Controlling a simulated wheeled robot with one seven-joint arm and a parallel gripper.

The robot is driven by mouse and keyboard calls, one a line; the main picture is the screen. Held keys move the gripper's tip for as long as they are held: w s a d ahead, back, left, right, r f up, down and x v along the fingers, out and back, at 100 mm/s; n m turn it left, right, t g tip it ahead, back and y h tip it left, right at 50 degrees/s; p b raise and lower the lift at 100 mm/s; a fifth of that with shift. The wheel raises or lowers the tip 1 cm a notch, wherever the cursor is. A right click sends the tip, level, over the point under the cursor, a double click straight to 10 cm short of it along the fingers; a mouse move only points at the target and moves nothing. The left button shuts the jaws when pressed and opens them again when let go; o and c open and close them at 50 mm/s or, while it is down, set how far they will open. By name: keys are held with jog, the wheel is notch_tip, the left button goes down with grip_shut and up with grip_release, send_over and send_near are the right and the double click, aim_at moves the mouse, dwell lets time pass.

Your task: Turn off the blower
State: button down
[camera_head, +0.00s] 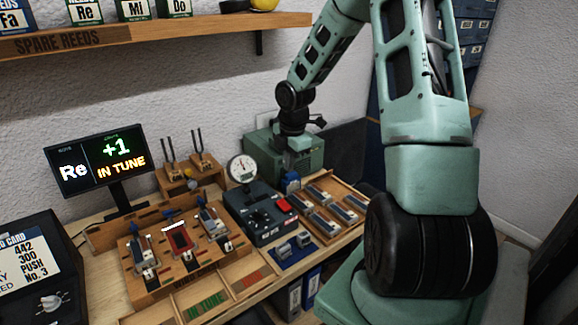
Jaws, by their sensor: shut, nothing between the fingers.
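A dark control box (261,219) stands on the bench with a round white gauge (242,168) on top at its back left. A red switch (283,205) sits at its right side, and a dial with a pale mark is on its front. Which part is the blower is not labelled legibly. My arm reaches down from the upper right, and my gripper (291,180) is at the back right of the box, above and behind the red switch. It is shut and empty. Its fingertips are small and dark here, and I cannot tell whether they touch anything.
A display (101,164) reads "Re +1 IN TUNE". A wooden rack (150,287) with several reed pieces stands left of the box. A wooden tray (352,190) of reeds lies right. A shelf (150,31) overhangs the back; a green housing (258,146) stands behind my gripper.

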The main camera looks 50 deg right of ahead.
aim_at(281, 202)
jog(key=shift+w+a, duration=0.1)
jog(key=shift+w, duration=0.65)
jog(key=shift+f, duration=0.1)
jog(key=f+p, duration=0.1)
jog(key=f, duration=0.3)
jog(key=w+f+p, duration=0.1)
jog(key=f, duration=0.3)
jog(key=f+p, duration=0.1)
jog(key=f, duration=0.4)
jog(key=shift+w+f+p, duration=0.1)
jog(key=shift+w+p, duration=0.2)
jog(key=shift+p, duration=0.1)
jog(key=shift+f, duration=0.2)
